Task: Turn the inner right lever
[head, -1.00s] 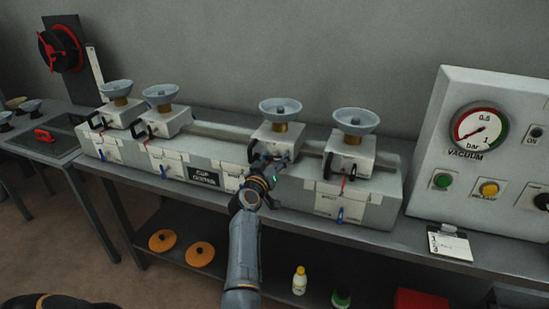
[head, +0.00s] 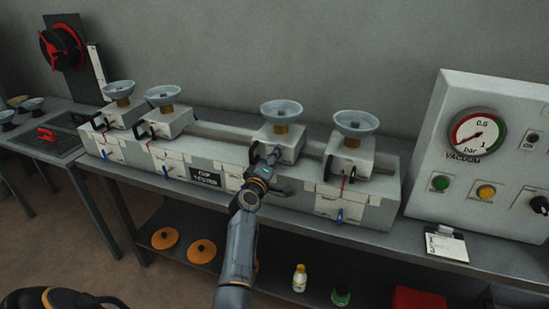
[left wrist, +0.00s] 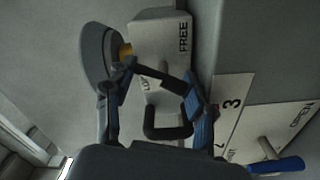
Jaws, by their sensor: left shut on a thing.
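The inner right unit is a pale block (head: 287,148) with a grey suction cup (head: 281,110) on top. In the left wrist view the block (left wrist: 160,45) bears the words FREE and LOCK, the latter partly covered. Its black lever handle (left wrist: 166,132) shows between my fingers, and part of it shows in the head view (head: 253,152). My left gripper (head: 269,160) is at the block's front, shut on the black handle; the exact contact is partly hidden. My right gripper is not in view.
The outer right unit (head: 350,158) stands close to the right of my gripper. Two similar units (head: 165,122) stand to the left on the same long beam. A vacuum panel (head: 490,150) with gauge and buttons stands at the far right. A clipboard (head: 447,243) lies before it.

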